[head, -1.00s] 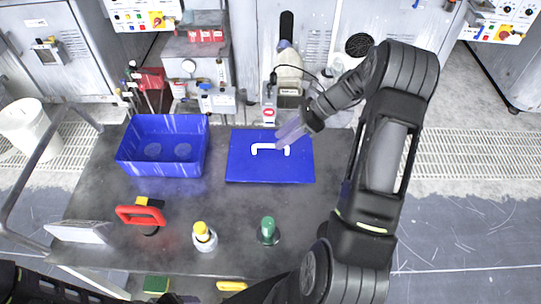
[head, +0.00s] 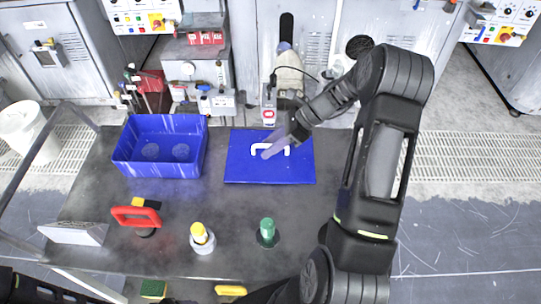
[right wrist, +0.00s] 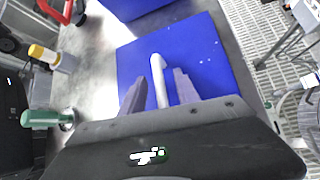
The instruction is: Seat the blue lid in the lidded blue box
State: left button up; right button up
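The blue lid (head: 300,172) lies flat on the dark table, with a white bar handle (head: 257,146) standing on its middle. The open blue box (head: 160,171) stands on the table to the left of the lid, a gap between them. My right gripper (head: 271,152) is low over the lid at its handle. In the right wrist view its two fingers (right wrist: 159,88) are apart, with the white handle (right wrist: 157,66) between them and gaps beside it. I cannot tell whether they touch the lid (right wrist: 200,60). My left gripper is out of view.
A red-handled tool (head: 136,216), a yellow-capped bottle (head: 202,238) and a green-handled tool (head: 267,232) stand along the table's front. A grey machine (head: 288,75) stands behind the lid. The table between the box and the front tools is clear.

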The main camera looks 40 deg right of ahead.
jog(key=shift+c, duration=0.2)
grip_shut()
dwell(0.3)
dwell(1.1)
